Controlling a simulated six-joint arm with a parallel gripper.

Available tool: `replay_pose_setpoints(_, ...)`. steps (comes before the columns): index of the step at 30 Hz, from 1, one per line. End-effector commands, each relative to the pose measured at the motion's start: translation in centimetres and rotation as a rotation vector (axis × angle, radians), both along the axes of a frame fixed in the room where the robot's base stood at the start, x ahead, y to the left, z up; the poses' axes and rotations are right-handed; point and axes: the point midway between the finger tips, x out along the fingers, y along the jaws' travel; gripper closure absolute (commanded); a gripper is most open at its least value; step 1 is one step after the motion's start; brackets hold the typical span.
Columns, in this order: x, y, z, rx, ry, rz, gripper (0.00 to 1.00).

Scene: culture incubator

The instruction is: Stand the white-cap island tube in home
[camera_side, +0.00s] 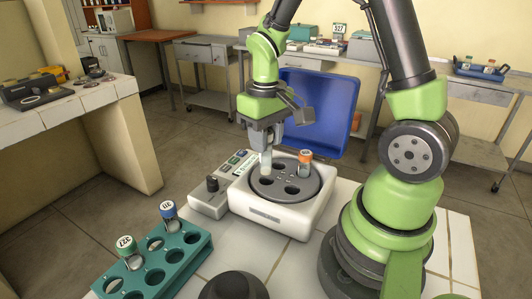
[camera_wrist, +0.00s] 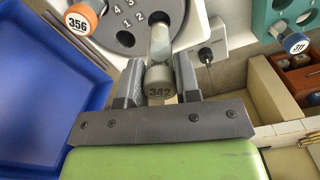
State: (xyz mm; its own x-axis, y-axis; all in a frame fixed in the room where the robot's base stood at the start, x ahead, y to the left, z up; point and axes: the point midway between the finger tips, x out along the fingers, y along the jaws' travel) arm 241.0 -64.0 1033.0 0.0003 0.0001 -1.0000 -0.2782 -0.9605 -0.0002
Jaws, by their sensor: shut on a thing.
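My gripper (camera_side: 270,142) is shut on a pale tube (camera_side: 266,163). In the wrist view its whitish-grey cap (camera_wrist: 160,84), marked 342, sits between the two fingers. The tube is upright, with its lower end at the round grey disc (camera_side: 313,191) of the white incubator (camera_side: 275,220). Whether its tip is inside a hole or just above one, I cannot tell. The disc has several dark holes with numbers beside them. An orange-capped tube (camera_side: 305,163), marked 356 in the wrist view (camera_wrist: 80,19), stands in the disc's far right side.
A control box with a black knob (camera_side: 212,184) adjoins the incubator. A blue bin (camera_side: 330,105) stands behind it.

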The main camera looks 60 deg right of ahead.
Motion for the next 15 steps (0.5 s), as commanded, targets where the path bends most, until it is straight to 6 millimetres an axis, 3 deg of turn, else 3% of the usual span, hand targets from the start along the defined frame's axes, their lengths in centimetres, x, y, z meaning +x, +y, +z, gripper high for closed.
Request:
replay_pose_setpoints(8, 0.4, 0.4, 3.2, -0.001, -0.003, 0.015, 0.93)
replay_pose_setpoints(11, 1.5, 1.9, 3.6, -0.001, -0.002, 0.062, 0.93)
replay_pose_setpoints(15, 3.9, 6.3, 3.6, 0.000, -0.001, 0.186, 0.93)
